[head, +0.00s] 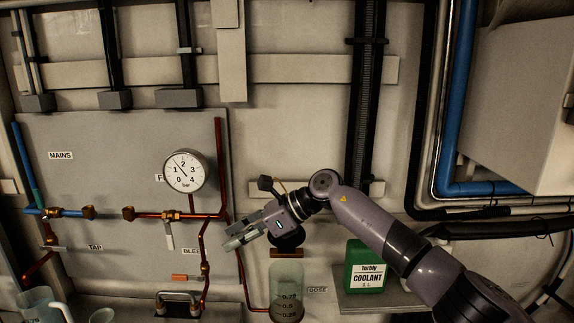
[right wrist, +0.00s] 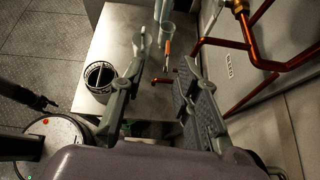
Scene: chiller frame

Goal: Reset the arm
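My right arm comes in from the lower right in the head view and reaches across in front of the panel. My right gripper (head: 236,236) points left, above and left of the dosing bottle (head: 287,283) and right of the bleed pipework. In the right wrist view the right gripper (right wrist: 164,80) has its two fingers spread apart with nothing held between them. The fingers hang over the bench area, with the bench surface seen beyond them. My left gripper does not show in the head view.
A pressure gauge (head: 185,171) and copper pipes with valves are on the grey panel (head: 90,140). A green coolant can (head: 364,267) stands right of the bottle, near my arm. A clear jug (head: 42,304) is at lower left. A dark basket (right wrist: 99,78) stands on the bench (right wrist: 119,38).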

